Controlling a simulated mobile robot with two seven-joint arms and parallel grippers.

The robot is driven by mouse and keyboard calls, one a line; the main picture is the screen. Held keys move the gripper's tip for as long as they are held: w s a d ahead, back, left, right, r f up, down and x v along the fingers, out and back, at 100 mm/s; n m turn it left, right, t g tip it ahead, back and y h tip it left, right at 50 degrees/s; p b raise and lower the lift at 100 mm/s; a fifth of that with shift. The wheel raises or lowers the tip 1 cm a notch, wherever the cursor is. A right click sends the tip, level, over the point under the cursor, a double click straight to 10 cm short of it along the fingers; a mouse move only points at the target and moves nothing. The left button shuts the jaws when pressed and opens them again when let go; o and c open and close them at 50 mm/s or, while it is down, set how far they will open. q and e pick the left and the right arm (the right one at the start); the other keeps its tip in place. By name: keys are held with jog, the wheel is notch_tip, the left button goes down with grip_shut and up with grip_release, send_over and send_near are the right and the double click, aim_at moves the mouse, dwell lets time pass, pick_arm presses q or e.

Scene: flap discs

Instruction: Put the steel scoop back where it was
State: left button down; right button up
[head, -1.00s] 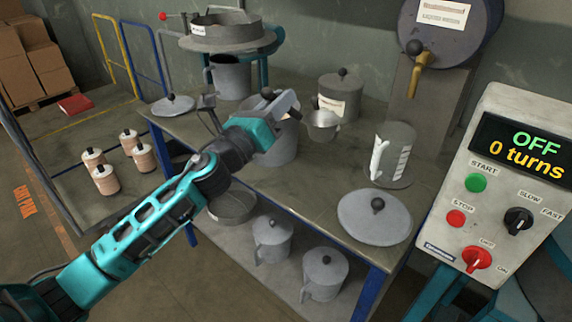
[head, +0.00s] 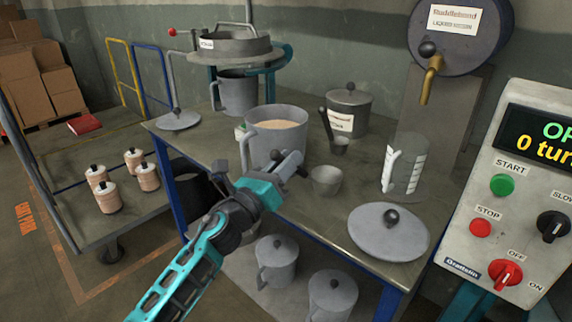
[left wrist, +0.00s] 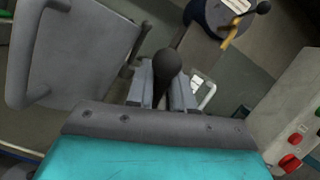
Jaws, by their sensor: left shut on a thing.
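My left gripper (head: 291,166) is shut on the dark handle of the steel scoop. The scoop's grey bowl (head: 326,181) shows just right of the fingertips in the head view, over the table, in front of the large pot. I cannot tell whether it touches the tabletop. In the left wrist view, the black round-ended handle (left wrist: 167,66) stands between the fingers, and the bowl is hidden. A large grey pot (head: 262,146) with beige contents stands open just behind the gripper. My right gripper is not in view.
A measuring jug (head: 405,165) and a loose lid (head: 388,231) are at the right. A control box (head: 510,200) stands at the right. Bare tabletop (head: 362,180) lies between scoop and jug.

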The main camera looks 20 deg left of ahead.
pick_arm(q)
jog(key=c, duration=1)
grip_release()
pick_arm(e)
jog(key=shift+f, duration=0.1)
pick_arm(q)
jog(key=shift+s+f, duration=0.2)
jog(key=shift+s, duration=0.05)
jog(key=b+v, duration=0.2)
jog(key=v, duration=0.9)
jog(key=shift+s, duration=0.25)
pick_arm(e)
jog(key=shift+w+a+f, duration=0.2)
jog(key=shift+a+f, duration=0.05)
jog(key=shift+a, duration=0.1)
